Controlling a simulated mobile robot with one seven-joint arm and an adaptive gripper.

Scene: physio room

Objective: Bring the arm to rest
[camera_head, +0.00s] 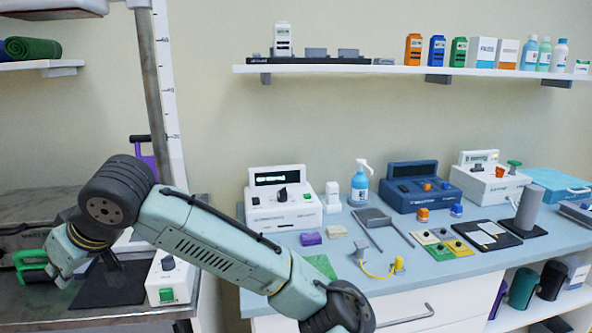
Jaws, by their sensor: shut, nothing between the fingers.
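My arm crosses the lower left of the head view. Its pale teal forearm (205,240) rises leftward from a dark joint (340,310) at the bottom edge to a large dark joint (115,195). From there a short teal wrist link (68,250) bends down over the left table. I cannot make out my gripper's fingers; the end of the arm is not clearly shown. Nothing is seen held by the arm.
A grey left table (20,310) lies under the wrist, with a green-handled item (32,264) and a white box with a knob (168,278) close by. The blue counter (400,275) on the right holds several devices. A wall shelf (400,70) runs above.

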